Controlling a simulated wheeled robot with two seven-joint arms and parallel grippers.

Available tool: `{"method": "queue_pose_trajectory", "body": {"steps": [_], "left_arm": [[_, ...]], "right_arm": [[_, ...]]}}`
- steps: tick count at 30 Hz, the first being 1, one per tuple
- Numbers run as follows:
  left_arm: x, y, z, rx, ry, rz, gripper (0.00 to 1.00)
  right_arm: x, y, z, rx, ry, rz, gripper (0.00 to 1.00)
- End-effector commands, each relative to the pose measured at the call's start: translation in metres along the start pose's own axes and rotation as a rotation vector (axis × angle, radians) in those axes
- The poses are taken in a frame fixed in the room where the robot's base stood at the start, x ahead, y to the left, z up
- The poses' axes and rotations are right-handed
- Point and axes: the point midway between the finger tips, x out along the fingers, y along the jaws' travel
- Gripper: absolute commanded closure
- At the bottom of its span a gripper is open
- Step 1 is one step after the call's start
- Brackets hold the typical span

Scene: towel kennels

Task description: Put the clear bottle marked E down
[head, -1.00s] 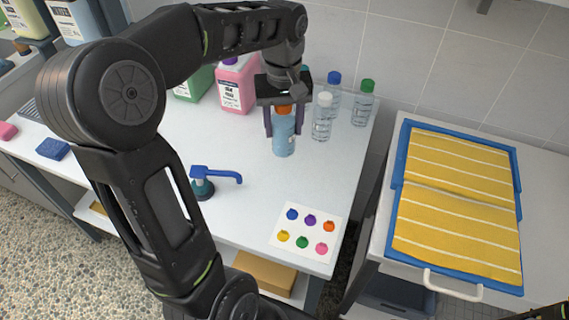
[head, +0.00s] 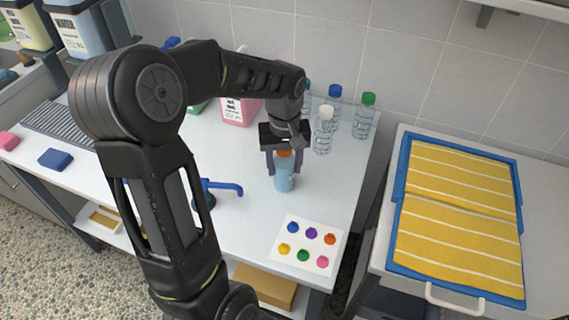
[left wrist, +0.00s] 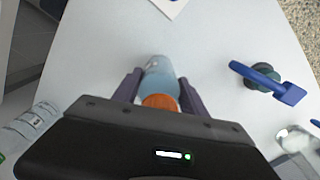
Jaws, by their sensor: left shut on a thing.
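My left gripper (head: 284,165) is shut on a clear bottle with bluish contents (head: 284,181) and an orange cap. Its two fingers sit on either side of the bottle near the cap. The bottle is upright over the white counter (head: 250,240); I cannot tell whether its base touches the surface. No letter on it can be read. In the left wrist view the same bottle (left wrist: 161,75) is between the fingers, its orange cap towards the camera. My right gripper is not in view.
Clear bottles with white (head: 323,133), blue (head: 333,106) and green caps (head: 363,118) stand behind, to the right. A card with coloured spots (head: 307,245) lies in front. A blue-handled pump (head: 222,187) is to the left. A blue tray with yellow towels (head: 460,215) is at right.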

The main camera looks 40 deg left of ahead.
Motion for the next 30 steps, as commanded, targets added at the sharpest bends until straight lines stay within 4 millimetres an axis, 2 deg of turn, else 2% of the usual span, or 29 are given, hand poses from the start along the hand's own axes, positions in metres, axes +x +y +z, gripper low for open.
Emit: {"method": "queue_pose_trajectory", "body": {"steps": [11, 12, 18, 19, 30], "left_arm": [[0.0046, 0.0004, -0.0005, 0.0, 0.002, 0.001, 1.0], [0.0032, 0.0002, -0.0004, 0.0, 0.001, 0.001, 0.47], [0.003, 0.0002, -0.0003, 0.0, 0.001, 0.001, 0.31], [0.0029, 0.0002, -0.0004, 0.0, 0.001, 0.001, 0.28], [-0.0028, 0.0003, -0.0007, 0.0, 0.002, 0.002, 0.28]], "right_arm": [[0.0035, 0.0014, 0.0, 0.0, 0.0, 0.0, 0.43], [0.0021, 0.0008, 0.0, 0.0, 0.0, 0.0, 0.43], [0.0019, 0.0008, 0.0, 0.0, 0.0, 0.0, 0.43], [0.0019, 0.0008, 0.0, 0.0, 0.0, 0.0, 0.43], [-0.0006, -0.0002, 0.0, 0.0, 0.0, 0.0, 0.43]]}}
